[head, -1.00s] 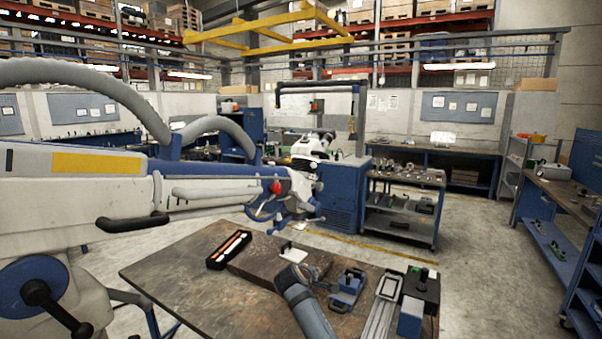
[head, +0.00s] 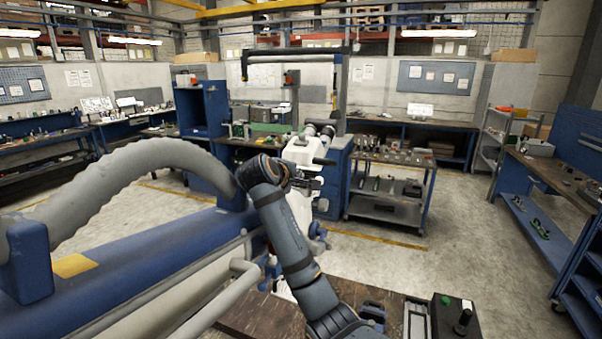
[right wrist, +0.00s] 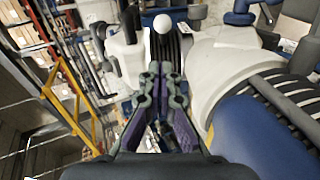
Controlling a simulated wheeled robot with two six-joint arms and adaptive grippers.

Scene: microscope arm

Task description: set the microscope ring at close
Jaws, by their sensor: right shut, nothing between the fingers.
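The white microscope head (head: 303,150) hangs at the end of its blue and white arm (head: 130,270) in the head view. My right arm rises in front of it, and my right gripper (head: 306,184) is beside the lower part of the head, partly hidden and small. In the right wrist view my right gripper (right wrist: 160,72) is shut and empty. Its fingertips point at a dark ribbed part (right wrist: 170,48) with a white ball knob (right wrist: 162,23) above it. I cannot tell which part is the ring, or whether the fingers touch anything. My left gripper is not in view.
A thick grey hose (head: 130,175) arches over the microscope arm on the left. The workbench top (head: 255,318) below carries a black box (head: 455,318) and other devices. A blue cart (head: 385,195) stands behind.

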